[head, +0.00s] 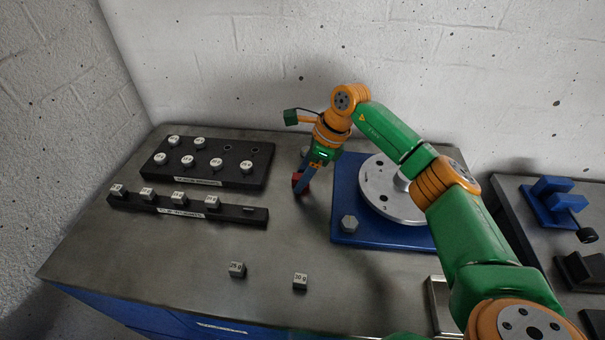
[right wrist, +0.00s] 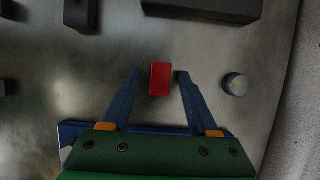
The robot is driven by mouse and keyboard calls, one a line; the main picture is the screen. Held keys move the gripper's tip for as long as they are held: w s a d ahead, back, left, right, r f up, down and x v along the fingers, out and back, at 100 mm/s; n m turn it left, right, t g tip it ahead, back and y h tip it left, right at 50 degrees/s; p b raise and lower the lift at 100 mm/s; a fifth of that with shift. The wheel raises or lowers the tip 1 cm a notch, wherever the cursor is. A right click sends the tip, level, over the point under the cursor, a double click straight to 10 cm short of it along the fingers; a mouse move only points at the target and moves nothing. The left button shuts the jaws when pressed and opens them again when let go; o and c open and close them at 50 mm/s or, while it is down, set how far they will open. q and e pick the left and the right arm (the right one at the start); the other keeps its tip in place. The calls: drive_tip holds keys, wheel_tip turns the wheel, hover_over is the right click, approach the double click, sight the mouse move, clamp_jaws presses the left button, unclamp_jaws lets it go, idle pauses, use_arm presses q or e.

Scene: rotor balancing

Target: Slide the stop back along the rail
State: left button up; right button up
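My right gripper (head: 300,184) points down at the table behind the middle, left of the blue rotor base. In the right wrist view my right gripper (right wrist: 160,75) is open. A small red block (right wrist: 160,78) stands between its fingertips, with a gap on each side. In the head view the red block (head: 304,178) is mostly hidden by the fingers. I cannot tell whether this block is the stop. No rail can be made out with certainty. My left gripper is not in view.
A black rack (head: 262,178) with white-topped weights and a black strip (head: 240,213) with labelled cubes lie left. The blue base (head: 343,195) carries a grey disc (head: 378,192). Two cubes (head: 237,269) (head: 300,281) lie in front. A grey round piece (right wrist: 236,84) stands right of the gripper.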

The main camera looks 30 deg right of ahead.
drive_tip(key=b+v, duration=0.1)
drive_tip(key=v, duration=0.6)
idle(0.4)
